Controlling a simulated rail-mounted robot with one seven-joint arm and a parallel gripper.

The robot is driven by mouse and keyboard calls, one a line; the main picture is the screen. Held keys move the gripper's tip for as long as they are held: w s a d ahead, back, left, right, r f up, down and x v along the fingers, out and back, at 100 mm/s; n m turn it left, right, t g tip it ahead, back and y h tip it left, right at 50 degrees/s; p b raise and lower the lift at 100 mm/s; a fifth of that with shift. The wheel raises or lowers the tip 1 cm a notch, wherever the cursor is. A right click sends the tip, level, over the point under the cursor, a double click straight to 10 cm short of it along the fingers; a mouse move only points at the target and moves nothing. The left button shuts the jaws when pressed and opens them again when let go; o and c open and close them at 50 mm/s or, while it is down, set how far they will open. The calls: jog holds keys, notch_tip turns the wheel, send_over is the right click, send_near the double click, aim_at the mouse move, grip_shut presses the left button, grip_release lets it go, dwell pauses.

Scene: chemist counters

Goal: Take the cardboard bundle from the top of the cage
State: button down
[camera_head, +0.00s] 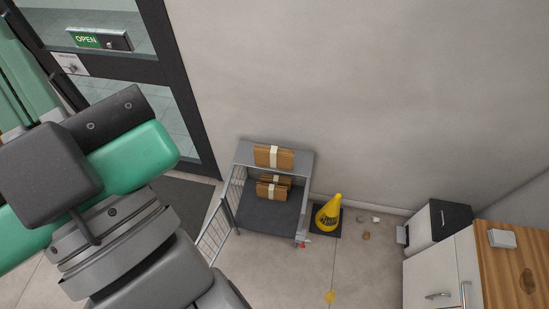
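The cage (305,160) is a grey wire-sided unit on the floor against the wall, with its gate (212,236) swung open toward the front left. A brown cardboard bundle (262,157) with a white band lies on the cage's top. More banded cardboard bundles (266,192) lie inside, on the dark base. My green and grey arm fills the left of the picture, well apart from the cage. My gripper's fingertips cannot be made out, so I cannot tell whether it is open or shut.
A yellow cone (329,213) stands just right of the cage, with small litter (366,236) beside it. A white cabinet with a wooden top (510,275) is at the lower right. A glass door with an OPEN sign (90,39) is at the upper left. Floor in front is mostly clear.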

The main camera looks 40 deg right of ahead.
dwell(0.4)
jog(key=c, duration=0.8)
grip_release()
jog(key=shift+o, duration=0.2)
